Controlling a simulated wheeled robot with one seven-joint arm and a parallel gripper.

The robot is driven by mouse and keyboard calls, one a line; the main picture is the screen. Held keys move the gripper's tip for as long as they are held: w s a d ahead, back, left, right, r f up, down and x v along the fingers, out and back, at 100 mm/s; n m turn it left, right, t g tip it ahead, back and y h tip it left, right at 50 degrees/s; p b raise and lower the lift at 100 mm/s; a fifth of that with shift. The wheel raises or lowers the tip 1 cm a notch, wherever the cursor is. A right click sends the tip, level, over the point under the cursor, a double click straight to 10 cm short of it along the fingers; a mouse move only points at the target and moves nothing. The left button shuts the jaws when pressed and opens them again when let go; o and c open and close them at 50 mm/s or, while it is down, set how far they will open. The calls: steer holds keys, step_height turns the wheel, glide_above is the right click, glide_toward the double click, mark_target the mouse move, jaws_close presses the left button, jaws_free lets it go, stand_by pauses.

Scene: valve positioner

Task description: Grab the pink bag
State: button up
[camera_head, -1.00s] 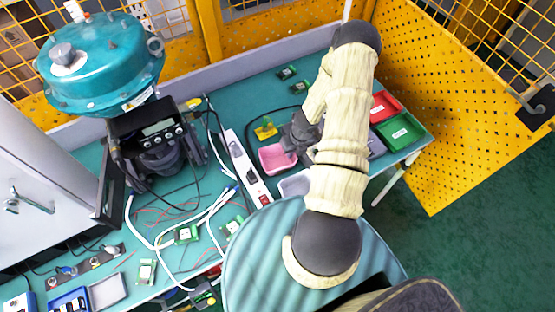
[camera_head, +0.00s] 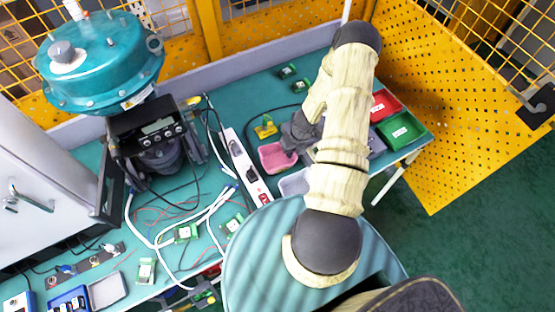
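A small pink item (camera_head: 272,158), which looks like a shallow open tray or bag, lies on the green table right of the white power strip. My dark grey gripper (camera_head: 289,145) is at the upper right edge of the pink item, low over the table. The gripper partly covers that edge. I cannot tell whether it touches the pink item, or whether its fingers are open or shut.
A pale grey tray (camera_head: 294,184) lies just below the pink item. The white power strip (camera_head: 240,160) runs along its left. Red (camera_head: 384,104) and green (camera_head: 404,132) bins stand at right. A yellow-green part (camera_head: 265,128) sits above. The teal valve unit (camera_head: 100,65) stands left.

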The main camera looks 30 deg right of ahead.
steer(key=shift+f, duration=0.1)
stand_by(0.3)
jaws_close()
steer(key=shift+r+p, duration=0.3)
steer(key=shift+r, duration=0.1)
step_height(320, 180, up, 10)
steer(key=shift+f, duration=0.15)
stand_by(0.6)
